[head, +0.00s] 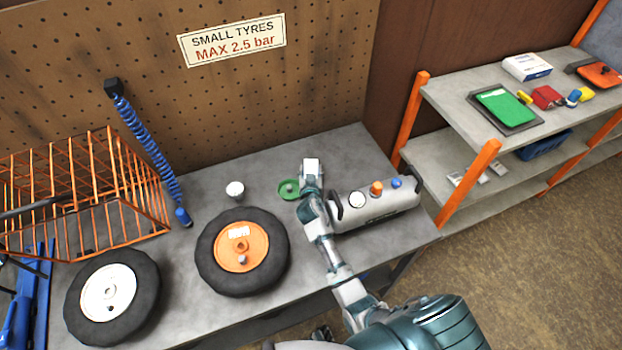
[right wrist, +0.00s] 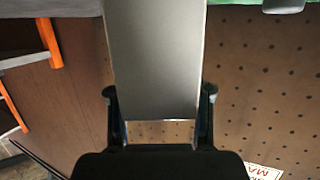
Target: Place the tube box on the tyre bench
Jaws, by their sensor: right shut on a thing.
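My right gripper (head: 311,185) is over the grey tyre bench (head: 208,293), between a green round dish and a grey cylindrical tank. It is shut on the tube box, whose small white end (head: 312,167) shows at the fingertips in the head view. In the right wrist view the box's plain grey face (right wrist: 155,60) stands between the two fingers (right wrist: 160,105) and runs out of the top of the picture. I cannot tell whether the box touches the bench top. Most of the box is hidden in the head view. My left gripper is not in view.
The green dish (head: 289,189) and the tank (head: 376,207) flank the gripper. Shelves (head: 455,100) stand right. Bench behind the dish is clear.

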